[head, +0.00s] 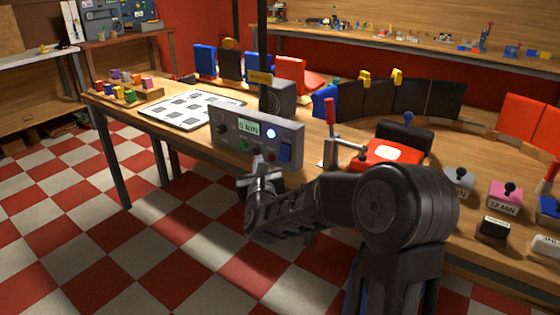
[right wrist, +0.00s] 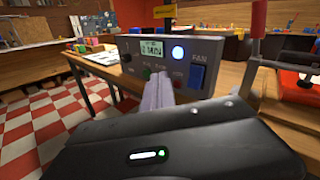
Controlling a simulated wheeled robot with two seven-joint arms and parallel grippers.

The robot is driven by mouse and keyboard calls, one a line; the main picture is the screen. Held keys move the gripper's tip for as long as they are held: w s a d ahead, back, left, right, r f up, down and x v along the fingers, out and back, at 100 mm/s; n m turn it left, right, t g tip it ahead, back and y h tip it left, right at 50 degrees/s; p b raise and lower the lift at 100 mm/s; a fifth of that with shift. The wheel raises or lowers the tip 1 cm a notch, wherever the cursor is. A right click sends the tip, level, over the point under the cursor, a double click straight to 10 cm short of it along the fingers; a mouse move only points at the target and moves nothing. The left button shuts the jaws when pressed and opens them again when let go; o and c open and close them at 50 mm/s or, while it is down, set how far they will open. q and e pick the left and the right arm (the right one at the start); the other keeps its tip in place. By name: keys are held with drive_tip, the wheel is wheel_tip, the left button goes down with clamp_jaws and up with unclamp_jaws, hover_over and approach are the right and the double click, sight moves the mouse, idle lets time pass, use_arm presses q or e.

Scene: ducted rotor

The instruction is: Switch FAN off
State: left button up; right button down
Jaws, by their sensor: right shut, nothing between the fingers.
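The grey control panel (head: 238,128) stands at the front edge of the wooden table and also shows in the right wrist view (right wrist: 228,75). Its blue switch (head: 286,152) is at the right end. In the right wrist view this switch (right wrist: 197,77) sits under the word FAN. A round light (head: 270,133) above it glows bluish white. My right gripper (head: 260,163) is shut and empty, in front of the panel's lower middle, left of the switch. In the right wrist view its fingers (right wrist: 157,92) point at the panel; contact cannot be told. My left gripper is not in view.
A dark ducted fan unit (head: 278,98) stands behind the panel. A red-handled lever (head: 329,115) and a red box (head: 392,153) are to the right. A white board with grey squares (head: 190,108) lies to the left. The floor in front is clear.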

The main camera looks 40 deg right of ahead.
sight(284, 153)
drive_tip(key=shift+d+f, duration=0.15)
drive_tip(key=w+d+f+b, duration=0.2)
drive_tip(key=d+f, duration=0.1)
drive_tip(key=d, duration=0.4)
drive_tip(key=shift+w+d+f+b, duration=0.2)
drive_tip(key=shift+f+b, duration=0.05)
drive_tip(key=shift+b, duration=0.15)
idle(2.0)
drive_tip(key=shift+w+d+f+b, duration=0.1)
drive_tip(key=shift+d+f+b, duration=0.2)
drive_tip(key=shift+b, duration=0.7)
